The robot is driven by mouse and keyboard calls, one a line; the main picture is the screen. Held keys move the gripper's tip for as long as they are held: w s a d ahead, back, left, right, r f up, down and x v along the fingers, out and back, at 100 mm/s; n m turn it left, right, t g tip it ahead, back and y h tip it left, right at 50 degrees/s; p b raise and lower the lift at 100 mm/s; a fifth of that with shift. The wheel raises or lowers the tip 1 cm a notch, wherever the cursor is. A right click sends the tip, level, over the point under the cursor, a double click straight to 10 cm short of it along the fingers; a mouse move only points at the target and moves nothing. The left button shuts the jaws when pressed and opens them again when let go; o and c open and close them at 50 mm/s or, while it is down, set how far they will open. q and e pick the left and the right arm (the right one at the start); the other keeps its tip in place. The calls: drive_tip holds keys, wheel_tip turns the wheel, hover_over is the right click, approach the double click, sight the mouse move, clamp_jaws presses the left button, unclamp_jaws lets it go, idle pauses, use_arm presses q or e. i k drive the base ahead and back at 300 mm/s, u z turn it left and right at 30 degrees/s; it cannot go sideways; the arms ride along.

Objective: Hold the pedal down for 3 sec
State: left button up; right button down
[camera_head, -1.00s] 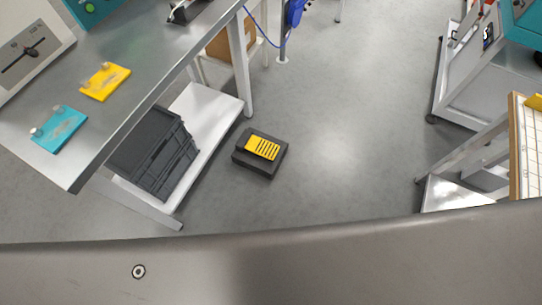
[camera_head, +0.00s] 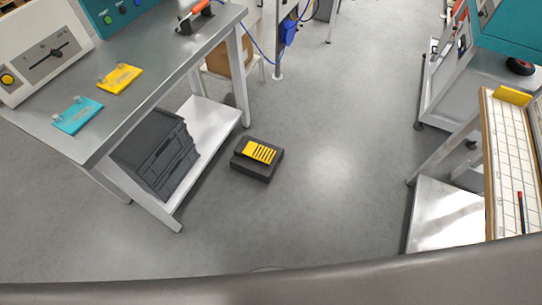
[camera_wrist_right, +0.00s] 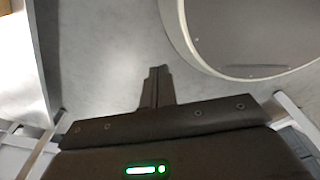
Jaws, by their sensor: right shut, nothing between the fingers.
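The pedal (camera_head: 260,152) has a yellow ribbed top on a dark base (camera_head: 255,169). In the head view it stands on the grey floor, right of the metal workbench's lower shelf. Nothing touches it. My right gripper (camera_wrist_right: 159,72) shows in the right wrist view, its fingers together and nothing between them, over bare floor. The pedal does not show in the right wrist view. Neither gripper shows in the head view.
The workbench (camera_head: 88,148) stands at left, with a dark crate (camera_head: 150,160) on its lower shelf (camera_head: 213,122). A blue cable (camera_head: 262,50) hangs behind the pedal. A trolley (camera_head: 440,95) and a shelved table (camera_head: 445,215) stand at right. Floor around the pedal is clear.

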sight(259, 151)
drive_tip(key=u, duration=0.25)
drive_tip(key=i, duration=1.4)
drive_tip(key=z, duration=0.2)
